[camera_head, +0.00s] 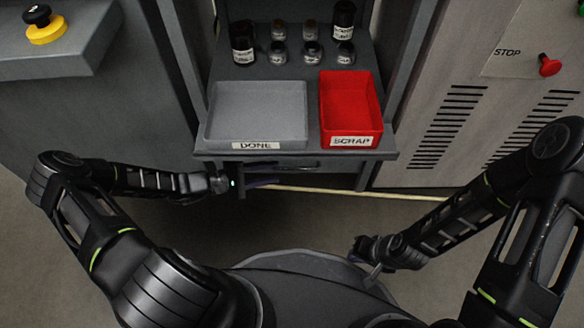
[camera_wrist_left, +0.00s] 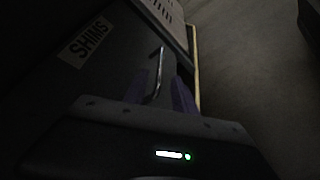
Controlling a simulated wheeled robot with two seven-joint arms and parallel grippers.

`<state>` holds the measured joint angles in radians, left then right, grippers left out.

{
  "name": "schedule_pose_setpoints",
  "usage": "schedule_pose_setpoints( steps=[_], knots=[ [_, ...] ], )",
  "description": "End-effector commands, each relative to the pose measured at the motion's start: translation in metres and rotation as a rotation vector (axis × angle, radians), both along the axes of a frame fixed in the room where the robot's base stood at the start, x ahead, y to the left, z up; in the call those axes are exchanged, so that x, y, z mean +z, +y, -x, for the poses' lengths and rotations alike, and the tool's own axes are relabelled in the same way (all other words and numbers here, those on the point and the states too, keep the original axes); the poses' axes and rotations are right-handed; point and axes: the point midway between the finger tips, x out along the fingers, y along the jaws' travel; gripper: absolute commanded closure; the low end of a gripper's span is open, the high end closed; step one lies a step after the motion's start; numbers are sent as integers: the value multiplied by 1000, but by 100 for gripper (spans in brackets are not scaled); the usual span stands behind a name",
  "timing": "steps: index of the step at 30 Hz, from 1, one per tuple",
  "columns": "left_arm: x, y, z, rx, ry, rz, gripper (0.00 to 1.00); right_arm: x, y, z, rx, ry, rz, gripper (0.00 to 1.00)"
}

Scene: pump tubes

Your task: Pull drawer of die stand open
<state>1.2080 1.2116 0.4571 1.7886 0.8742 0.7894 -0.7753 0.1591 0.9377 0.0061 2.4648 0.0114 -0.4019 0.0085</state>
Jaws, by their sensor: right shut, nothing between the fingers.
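The die stand (camera_head: 390,155) has a drawer front labelled SHIMS (camera_wrist_left: 88,38), seen in the left wrist view with a metal bar handle (camera_wrist_left: 156,72). In the head view the area under the stand's top is dark, and the drawer looks shut. My left gripper (camera_head: 262,183) is just under the stand's front edge. In the left wrist view its two purple fingers (camera_wrist_left: 160,95) are apart, one on each side of the handle, with gaps visible. My right gripper (camera_head: 362,250) is shut and empty, low and to the right, away from the stand.
On the stand are a grey DONE tray (camera_head: 258,105), a red SCRAP bin (camera_head: 348,95) and several dark bottles and jars (camera_head: 311,52). A grey machine with a red STOP button (camera_head: 550,65) is on the right. A yellow-based button (camera_head: 45,30) is on the left cabinet.

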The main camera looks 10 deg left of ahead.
Motion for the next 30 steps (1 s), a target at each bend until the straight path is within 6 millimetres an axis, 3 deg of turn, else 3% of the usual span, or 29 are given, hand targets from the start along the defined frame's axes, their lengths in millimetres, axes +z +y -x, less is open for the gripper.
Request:
schedule_pose_setpoints(
  steps=[13, 24, 30],
  knots=[
    [-15, -52, -33, -1, -1, 2, 67, -22, -1, -4, -4, -4, -2, 100],
    [-15, -57, -37, -1, 0, 1, 67, -22, -1, -4, -4, -5, -3, 100],
    [-15, -57, -37, -1, 0, 1, 84, -22, -1, -4, -4, -5, -3, 100]
  ],
)
